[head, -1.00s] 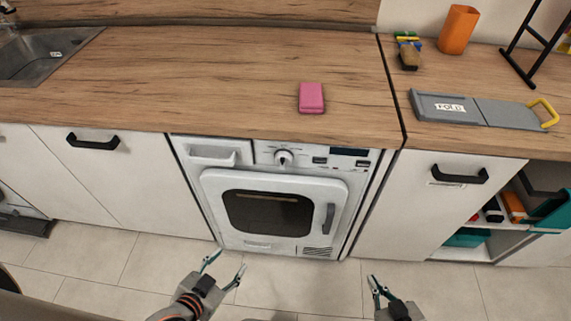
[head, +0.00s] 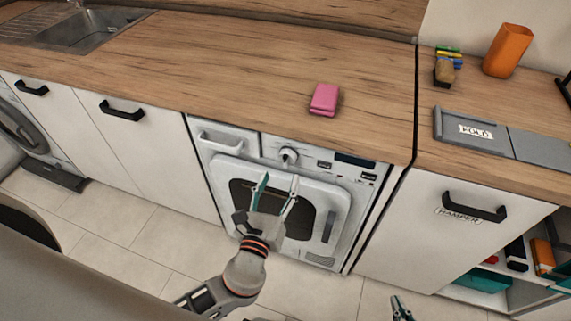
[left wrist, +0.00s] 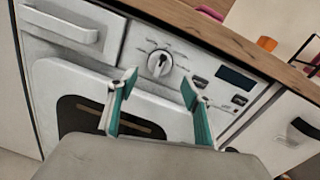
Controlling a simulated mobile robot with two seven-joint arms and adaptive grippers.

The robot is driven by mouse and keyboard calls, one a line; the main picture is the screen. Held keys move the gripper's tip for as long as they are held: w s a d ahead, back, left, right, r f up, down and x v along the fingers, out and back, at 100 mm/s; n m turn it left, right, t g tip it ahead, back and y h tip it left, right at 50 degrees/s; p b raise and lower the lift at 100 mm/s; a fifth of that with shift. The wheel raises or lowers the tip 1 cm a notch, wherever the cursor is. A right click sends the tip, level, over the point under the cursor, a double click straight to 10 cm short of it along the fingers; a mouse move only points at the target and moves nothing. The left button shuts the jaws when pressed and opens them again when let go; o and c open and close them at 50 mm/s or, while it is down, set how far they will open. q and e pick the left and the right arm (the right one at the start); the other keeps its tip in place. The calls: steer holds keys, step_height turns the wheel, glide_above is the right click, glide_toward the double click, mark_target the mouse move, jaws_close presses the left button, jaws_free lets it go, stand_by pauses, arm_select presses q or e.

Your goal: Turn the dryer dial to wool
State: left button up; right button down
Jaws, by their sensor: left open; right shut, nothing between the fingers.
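The white dryer (head: 225,166) stands under the wooden counter with its door shut. Its round dial (head: 288,156) is on the front panel, left of the dark display; the dial also shows in the left wrist view (left wrist: 159,63). The label marks around the dial are too small to read. My left gripper (head: 277,181) is open and empty in front of the dryer door, below the dial and apart from it. In the left wrist view its fingertips (left wrist: 157,82) lie on either side of and below the dial. My right gripper (head: 401,309) is at the bottom edge, away from the dryer.
A pink block (head: 324,99) lies on the counter (head: 230,60) above the dryer. A hamper handle (head: 474,207) sticks out right of the dryer.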

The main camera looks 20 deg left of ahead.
mark_target(286, 164)
arm_select(q)
steer(key=w, duration=0.6)
steer(key=shift+w+a, duration=0.1)
steer(key=shift+w, duration=0.2)
steer(key=c, duration=1.1)
